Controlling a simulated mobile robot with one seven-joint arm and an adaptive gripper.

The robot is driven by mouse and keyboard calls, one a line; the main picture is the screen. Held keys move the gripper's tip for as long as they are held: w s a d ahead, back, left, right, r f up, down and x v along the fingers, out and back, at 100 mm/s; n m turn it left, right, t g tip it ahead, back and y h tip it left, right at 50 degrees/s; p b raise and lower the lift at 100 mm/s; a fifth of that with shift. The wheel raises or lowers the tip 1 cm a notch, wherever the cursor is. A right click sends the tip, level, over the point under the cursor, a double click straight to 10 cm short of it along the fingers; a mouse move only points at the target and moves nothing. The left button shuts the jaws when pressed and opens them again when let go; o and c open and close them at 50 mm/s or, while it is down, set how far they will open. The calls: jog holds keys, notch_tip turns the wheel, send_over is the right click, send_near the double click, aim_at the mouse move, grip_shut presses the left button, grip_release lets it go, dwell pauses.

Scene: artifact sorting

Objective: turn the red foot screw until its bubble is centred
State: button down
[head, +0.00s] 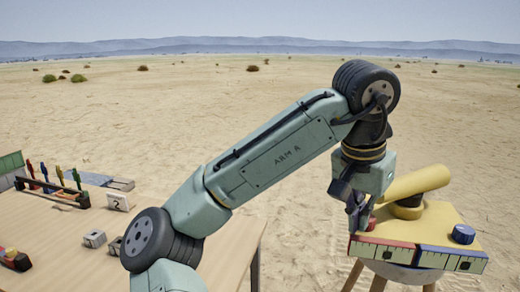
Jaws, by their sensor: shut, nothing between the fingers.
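The yellow instrument (440,222) stands on a wooden tripod at the right, with a yellow tube (415,183) on top. The red foot screw (371,224) is at its left front corner, partly hidden by my gripper. My gripper (357,226) is shut and points down right beside the red screw; I cannot tell whether it touches it. A red scale strip (385,252) and a blue scale strip (448,262) run along the front edge, each with a small dark mark. The bubbles are too small to read. A blue foot screw (463,234) is at the right corner.
A wooden table (80,250) fills the lower left. It carries a rack of coloured tools (55,190), a block marked 2 (117,201), small grey blocks (94,239) and a grey tray (120,184). Open sand lies behind.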

jog(key=shift+d+f+p, duration=0.1)
jog(key=shift+f+p, duration=0.05)
jog(key=shift+p, duration=0.25)
jog(key=shift+w+a, duration=0.2)
jog(key=shift+w, duration=0.05)
jog(key=shift+s+a+f, duration=0.1)
jog(key=shift+s+a, duration=0.1)
jog(key=shift+s, duration=0.05)
dwell(0.3)
jog(key=shift+r, duration=0.2)
notch_tip(320, 180, up, 6)
jog(key=shift+f, duration=0.1)
dwell(0.5)
